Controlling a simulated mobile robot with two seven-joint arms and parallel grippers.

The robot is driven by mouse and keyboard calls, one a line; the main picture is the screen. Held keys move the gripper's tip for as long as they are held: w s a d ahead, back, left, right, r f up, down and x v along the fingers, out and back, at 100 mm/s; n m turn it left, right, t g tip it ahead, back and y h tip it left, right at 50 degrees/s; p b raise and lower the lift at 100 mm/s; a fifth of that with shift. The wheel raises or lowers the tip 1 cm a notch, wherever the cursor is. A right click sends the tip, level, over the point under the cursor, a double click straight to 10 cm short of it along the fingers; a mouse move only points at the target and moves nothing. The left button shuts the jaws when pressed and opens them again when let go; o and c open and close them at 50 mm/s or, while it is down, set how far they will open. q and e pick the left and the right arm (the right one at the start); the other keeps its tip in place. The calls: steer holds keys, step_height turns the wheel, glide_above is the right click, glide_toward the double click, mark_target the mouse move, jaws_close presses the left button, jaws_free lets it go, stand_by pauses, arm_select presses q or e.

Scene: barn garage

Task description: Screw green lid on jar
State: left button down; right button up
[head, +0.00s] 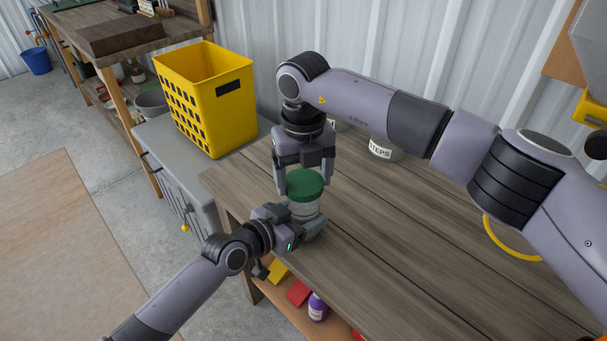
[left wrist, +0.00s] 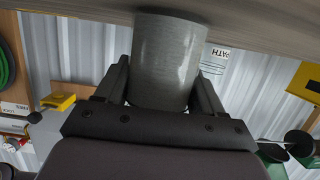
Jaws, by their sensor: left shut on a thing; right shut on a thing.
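My right gripper (head: 305,188) comes down from above and is shut on the lid, one finger on each side. My left gripper (head: 306,226) reaches in from the left and is shut around the jar's lower body. In the left wrist view the jar (left wrist: 168,62) stands between the two fingers. Whether the lid's thread is engaged cannot be seen.
A yellow basket (head: 215,105) stands on a grey cabinet (head: 165,140) to the left. A labelled white container (head: 383,149) stands behind on the table. A lower shelf holds a purple bottle (head: 317,307) and coloured pieces. The table's right part is mostly clear.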

steer(key=m, duration=0.4)
steer(key=o, duration=1.1)
step_height(320, 180, up, 12)
arm_select(q)
steer(key=shift+c, duration=0.2)
jaws_free()
steer(key=shift+s+a, duration=0.1)
steer(key=shift+v, duration=3.5)
arm_select(e)
steer(key=shift+r, duration=0.25)
